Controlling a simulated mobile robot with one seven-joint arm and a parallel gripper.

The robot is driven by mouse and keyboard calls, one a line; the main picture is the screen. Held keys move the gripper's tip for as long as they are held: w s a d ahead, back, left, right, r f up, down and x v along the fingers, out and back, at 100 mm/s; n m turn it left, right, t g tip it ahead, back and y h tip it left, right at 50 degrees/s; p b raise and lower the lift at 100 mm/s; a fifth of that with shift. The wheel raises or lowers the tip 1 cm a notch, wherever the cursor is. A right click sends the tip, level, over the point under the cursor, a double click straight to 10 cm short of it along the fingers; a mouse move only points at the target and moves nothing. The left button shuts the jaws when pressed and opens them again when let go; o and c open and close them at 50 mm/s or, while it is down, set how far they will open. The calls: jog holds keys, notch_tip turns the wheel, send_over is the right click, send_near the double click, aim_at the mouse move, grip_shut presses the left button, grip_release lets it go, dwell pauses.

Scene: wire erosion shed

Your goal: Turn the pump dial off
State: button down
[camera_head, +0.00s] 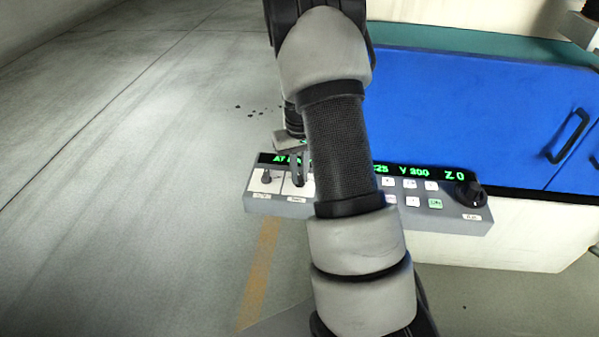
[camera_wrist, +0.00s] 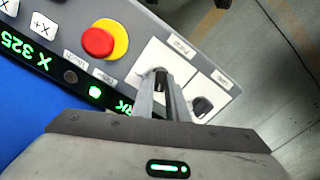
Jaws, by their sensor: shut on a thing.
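The pump dial (camera_wrist: 160,73) is a small dark knob on a white plate of the grey control panel. In the wrist view my gripper (camera_wrist: 161,84) has its two fingers closed around it, and they hide most of the knob, so its pointer setting cannot be read. In the head view my gripper (camera_head: 299,182) reaches down to the second white plate from the panel's left end, partly behind my arm. A similar dark knob (camera_head: 267,176) stands on the plate to its left. It also shows beside my fingers in the wrist view (camera_wrist: 202,105).
A red stop button (camera_wrist: 98,42) on a yellow base sits near the dial. The control panel (camera_head: 460,222) has a green-lit display, several keys and a big black knob (camera_head: 470,194) at its right end. Behind it is a blue cabinet (camera_head: 470,110).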

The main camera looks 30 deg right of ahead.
jog(key=m, duration=0.5)
dwell(0.6)
jog(key=c, duration=1.7)
grip_release()
jog(key=shift+c, duration=0.2)
notch_tip(320, 180, up, 18)
jog(key=p, duration=0.2)
jog(key=shift+f, duration=0.25)
